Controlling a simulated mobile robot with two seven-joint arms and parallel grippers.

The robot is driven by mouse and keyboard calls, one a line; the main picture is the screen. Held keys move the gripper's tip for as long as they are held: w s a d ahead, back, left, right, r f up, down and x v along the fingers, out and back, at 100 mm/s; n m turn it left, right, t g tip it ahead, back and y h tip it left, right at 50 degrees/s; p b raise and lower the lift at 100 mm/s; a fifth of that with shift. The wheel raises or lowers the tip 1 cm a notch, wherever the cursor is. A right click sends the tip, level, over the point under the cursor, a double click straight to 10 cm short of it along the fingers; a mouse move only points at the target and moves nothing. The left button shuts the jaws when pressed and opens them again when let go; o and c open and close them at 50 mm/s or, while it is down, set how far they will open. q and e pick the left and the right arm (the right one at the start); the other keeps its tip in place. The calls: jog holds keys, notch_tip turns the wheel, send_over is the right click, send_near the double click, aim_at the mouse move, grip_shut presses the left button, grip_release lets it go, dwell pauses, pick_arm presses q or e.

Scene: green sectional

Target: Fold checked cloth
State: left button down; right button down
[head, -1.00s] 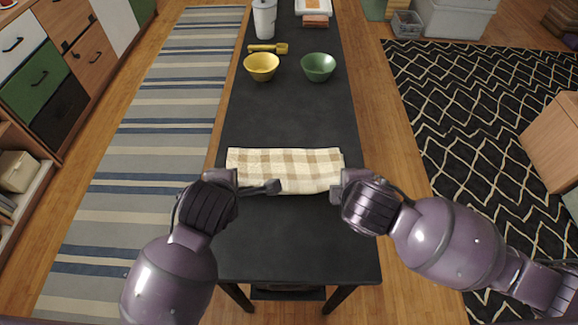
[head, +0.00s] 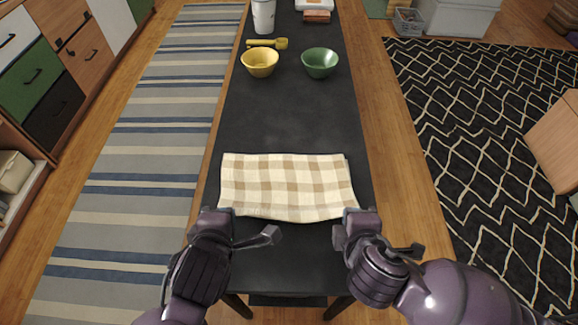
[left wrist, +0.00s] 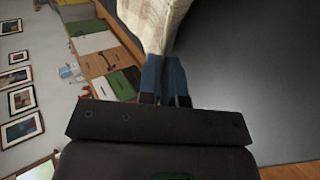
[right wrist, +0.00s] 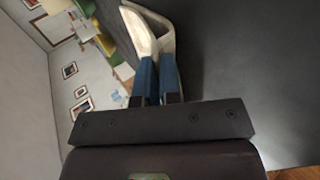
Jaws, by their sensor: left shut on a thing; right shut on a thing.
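The cream and tan checked cloth (head: 287,184) spans the near part of the dark table, its near edge drawn toward me and sagging slightly between the grippers. My left gripper (head: 229,213) is at its near left corner, and my right gripper (head: 350,215) at its near right corner. In the left wrist view the blue fingers (left wrist: 165,75) are shut on a cloth edge (left wrist: 155,25). In the right wrist view the blue fingers (right wrist: 156,72) are shut on a cloth edge (right wrist: 142,33). The fingers hide the gripped corners.
A yellow bowl (head: 260,62) and a green bowl (head: 320,62) stand farther back on the dark table (head: 285,120). The tabletop between bowls and cloth is clear.

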pick_arm(q)
jog(key=c, duration=1)
grip_release()
pick_arm(e)
jog(key=c, duration=1)
grip_release()
pick_arm(q)
notch_tip(320, 180, up, 9)
jog(key=s, duration=0.2)
pick_arm(e)
notch_tip(320, 180, up, 9)
jog(key=s, duration=0.2)
pick_arm(q)
jog(key=shift+d+r, duration=0.1)
jog(key=shift+r, duration=0.05)
jog(key=shift+f, duration=0.2)
pick_arm(e)
jog(key=shift+w+a+f, duration=0.1)
jog(key=shift+a+f, duration=0.05)
jog(key=shift+a, duration=0.1)
